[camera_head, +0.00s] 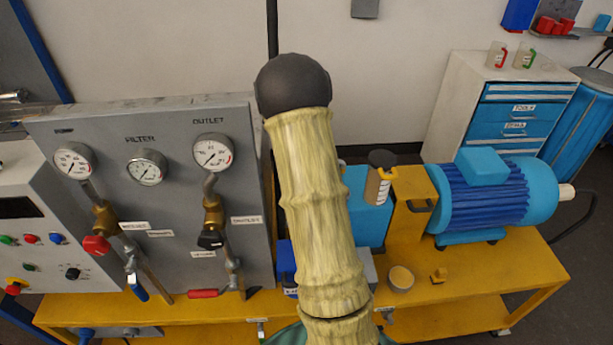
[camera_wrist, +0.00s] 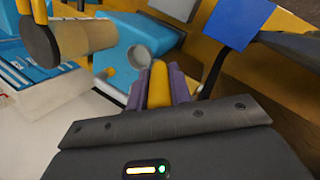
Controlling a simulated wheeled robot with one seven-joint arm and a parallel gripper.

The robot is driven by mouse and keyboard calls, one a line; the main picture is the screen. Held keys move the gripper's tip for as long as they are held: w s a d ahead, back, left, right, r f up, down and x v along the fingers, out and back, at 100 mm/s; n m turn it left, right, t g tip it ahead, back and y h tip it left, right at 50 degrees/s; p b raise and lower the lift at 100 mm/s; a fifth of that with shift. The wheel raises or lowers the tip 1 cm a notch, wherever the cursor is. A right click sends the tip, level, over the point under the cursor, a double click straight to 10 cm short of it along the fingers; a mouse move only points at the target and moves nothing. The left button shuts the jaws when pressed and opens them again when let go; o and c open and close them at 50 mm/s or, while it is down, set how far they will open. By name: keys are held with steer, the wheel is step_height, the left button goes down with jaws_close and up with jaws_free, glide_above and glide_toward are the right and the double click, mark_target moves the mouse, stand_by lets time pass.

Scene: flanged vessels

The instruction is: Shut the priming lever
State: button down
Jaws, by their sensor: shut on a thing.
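In the wrist view, my gripper (camera_wrist: 158,84) is shut, with its purple finger pads on either side of a yellow handle (camera_wrist: 158,88). The yellow handle looks like the priming lever, but no label on it is readable. Its base and pivot are hidden, so I cannot tell its angle. In the head view, my pale ribbed arm stands in front of the middle of the bench, and it hides both the gripper and the handle. The blue pump body (camera_wrist: 128,40) lies just beyond the fingertips in the wrist view.
A grey gauge panel (camera_head: 120,215) with valve handles stands left of my arm. The blue motor (camera_head: 490,195) and a black-capped cylinder (camera_head: 377,187) stand right on the yellow bench (camera_head: 500,275). The cylinder (camera_wrist: 85,38) is close by in the wrist view. A small round cup (camera_head: 400,279) sits in front.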

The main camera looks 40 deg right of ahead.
steer(key=shift+a+f, duration=0.1)
steer(key=c, duration=1.3)
jaws_free()
steer(key=shift+o, duration=0.2)
steer(key=b+v, duration=0.2)
steer(key=v, duration=1.5)
steer(key=shift+r, duration=0.25)
